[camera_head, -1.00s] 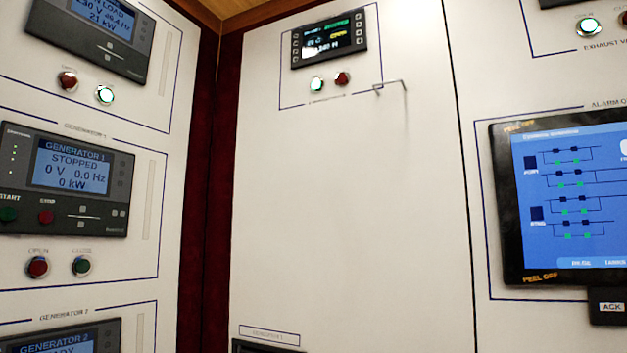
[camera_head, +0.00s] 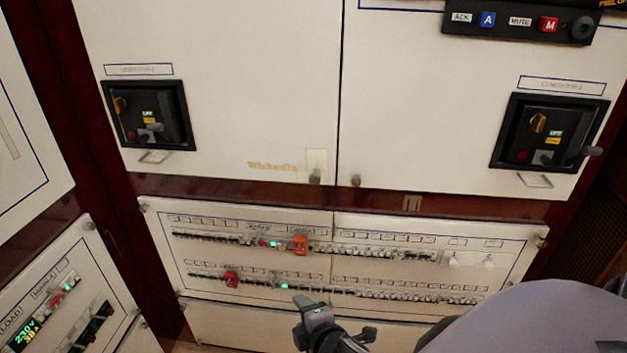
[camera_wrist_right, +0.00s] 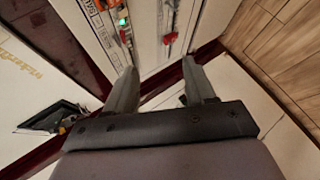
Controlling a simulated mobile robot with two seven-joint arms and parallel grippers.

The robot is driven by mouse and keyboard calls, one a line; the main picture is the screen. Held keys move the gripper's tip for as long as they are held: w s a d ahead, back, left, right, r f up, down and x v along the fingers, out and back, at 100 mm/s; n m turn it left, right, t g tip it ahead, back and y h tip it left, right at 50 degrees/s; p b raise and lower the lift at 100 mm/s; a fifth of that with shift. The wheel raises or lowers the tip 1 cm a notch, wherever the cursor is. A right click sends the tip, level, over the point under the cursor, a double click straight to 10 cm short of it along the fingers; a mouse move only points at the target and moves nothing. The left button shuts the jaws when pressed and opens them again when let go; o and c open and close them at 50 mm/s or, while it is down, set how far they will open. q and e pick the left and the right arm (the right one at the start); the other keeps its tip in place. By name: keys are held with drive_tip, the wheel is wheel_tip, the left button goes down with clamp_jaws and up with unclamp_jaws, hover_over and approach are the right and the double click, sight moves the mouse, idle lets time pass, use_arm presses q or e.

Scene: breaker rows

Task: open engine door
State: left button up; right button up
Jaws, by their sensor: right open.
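No door that I can read as the engine door shows. A white left cabinet door (camera_head: 220,80) with a black breaker (camera_head: 148,115) and a white right cabinet door (camera_head: 440,110) with a similar breaker (camera_head: 550,133) are both shut. Small knobs (camera_head: 315,177) and (camera_head: 356,181) sit near their meeting edge. Below is a white breaker-row panel (camera_head: 335,215). My right gripper (camera_head: 338,322) is open and empty in front of its lower edge. In the right wrist view the open fingers (camera_wrist_right: 160,70) point towards breaker rows. My left gripper is not in view.
A wire handle (camera_head: 154,157) hangs under the left breaker, another (camera_head: 535,180) under the right one. A load panel (camera_head: 65,290) stands at the lower left. A plain white panel (camera_head: 235,327) lies below the breaker rows. Wooden flooring (camera_wrist_right: 275,45) shows in the right wrist view.

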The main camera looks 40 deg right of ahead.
drive_tip(key=w+d+r+n+t+h, duration=0.1)
drive_tip(key=w+d+r+n+h, duration=0.5)
drive_tip(key=w+r, duration=0.25)
drive_tip(key=n+h+b, duration=0.1)
drive_tip(key=n+h, duration=0.3)
approach(314, 181)
drive_tip(key=x, duration=0.4)
drive_tip(key=shift+x, duration=3.3)
clamp_jaws()
